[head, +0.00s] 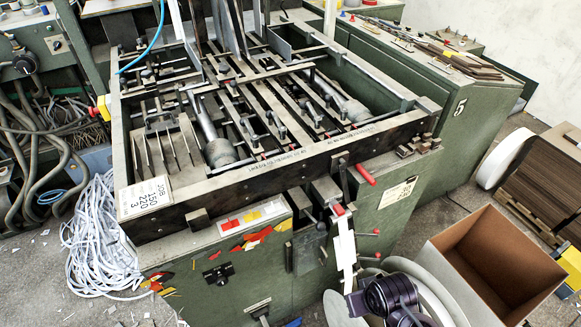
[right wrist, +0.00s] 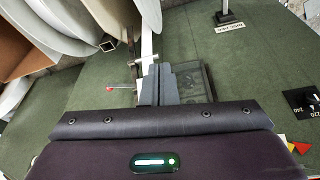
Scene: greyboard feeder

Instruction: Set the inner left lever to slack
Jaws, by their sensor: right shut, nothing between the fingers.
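Several red-ended levers and rods are at the front corner of the green machine (head: 325,285). One red grip (head: 365,174) slants down to the right from a dark bracket. Another red grip (head: 339,210) is lower and to the left, above a white strip (head: 345,250). Which is the inner left lever, I cannot tell; no slack mark is readable. My right gripper (head: 357,303) is low in front of the machine. In the right wrist view its fingers (right wrist: 160,85) are shut and empty, near a red-tipped rod (right wrist: 110,90). Contact cannot be told. My left gripper is not in view.
An open cardboard box (head: 490,265) stands at the right. A pile of white strips (head: 95,240) lies on the floor at the left. Small red-tipped rods (head: 376,257) stick out near the gripper. A black dial (head: 218,273) is on the front panel.

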